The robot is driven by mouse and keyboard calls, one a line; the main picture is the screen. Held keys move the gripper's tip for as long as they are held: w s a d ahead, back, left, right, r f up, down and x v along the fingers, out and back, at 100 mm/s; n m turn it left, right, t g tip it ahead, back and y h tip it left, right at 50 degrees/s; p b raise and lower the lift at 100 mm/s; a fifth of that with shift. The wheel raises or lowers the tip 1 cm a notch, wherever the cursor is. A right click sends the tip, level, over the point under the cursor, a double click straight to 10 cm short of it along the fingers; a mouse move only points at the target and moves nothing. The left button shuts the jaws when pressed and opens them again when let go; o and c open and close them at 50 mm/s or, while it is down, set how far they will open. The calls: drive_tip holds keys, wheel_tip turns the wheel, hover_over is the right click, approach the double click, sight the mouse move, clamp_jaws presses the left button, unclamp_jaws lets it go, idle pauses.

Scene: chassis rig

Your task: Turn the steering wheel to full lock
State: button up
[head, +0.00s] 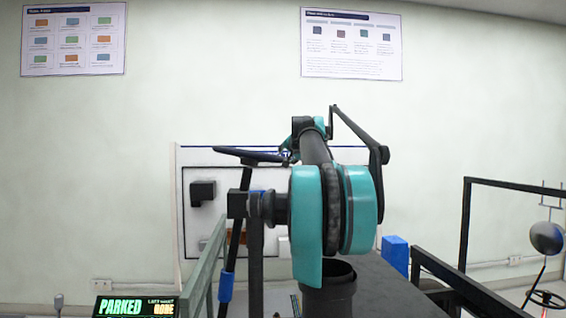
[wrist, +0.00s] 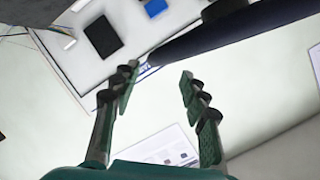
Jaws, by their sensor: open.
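The steering wheel (head: 247,155) is a dark rim seen almost edge-on in the head view, atop a slanted dark column (head: 238,210) left of my arm. My gripper (head: 289,150) is near the right end of the rim there, largely hidden behind my arm. In the wrist view, my gripper (wrist: 158,76) is open, with nothing between its green fingers. A thick dark bar, apparently the wheel rim (wrist: 245,30), crosses the upper right just beyond the fingertips. Whether the fingers touch it, I cannot tell.
A white panel (head: 212,240) with a black block (head: 203,193) stands behind the wheel. A green rail (head: 204,262) runs at the left. A blue block (head: 395,254) and a black frame (head: 464,225) are at the right. A display (head: 133,306) reads PARKED.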

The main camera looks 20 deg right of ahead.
drive_tip(key=x, duration=0.9)
drive_tip(key=shift+a, duration=0.1)
drive_tip(key=shift+f, duration=0.1)
clamp_jaws()
